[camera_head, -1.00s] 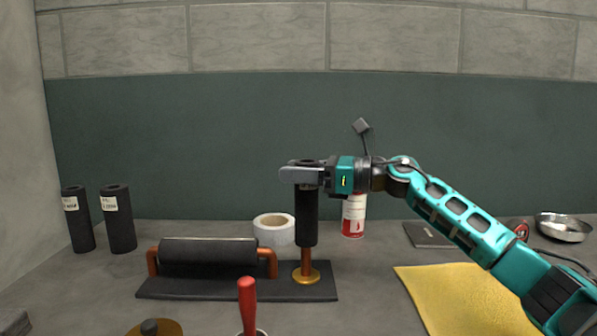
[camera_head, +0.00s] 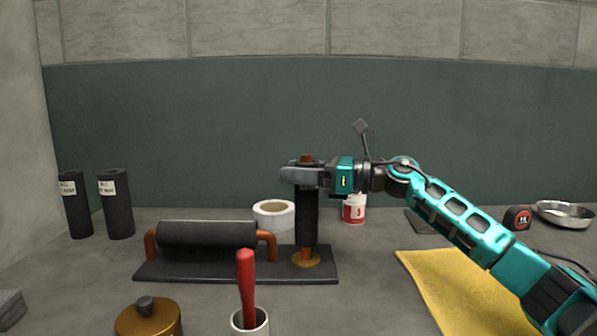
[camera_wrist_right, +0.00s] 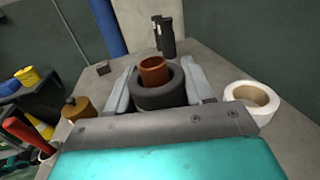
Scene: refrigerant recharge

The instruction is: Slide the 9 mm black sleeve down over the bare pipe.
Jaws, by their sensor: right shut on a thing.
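The black sleeve (camera_head: 307,216) stands upright around the copper pipe (camera_head: 307,159), whose top sticks out above it. My left gripper is not in view.
A covered horizontal pipe (camera_head: 208,234) lies left on the base plate (camera_head: 200,272). Two labelled black sleeves (camera_head: 117,205) stand at far left. A white tape roll (camera_head: 273,214) and a red-white can (camera_head: 354,209) are behind. A red-handled tool (camera_head: 246,285) stands in front; a yellow cloth (camera_head: 460,290) lies right.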

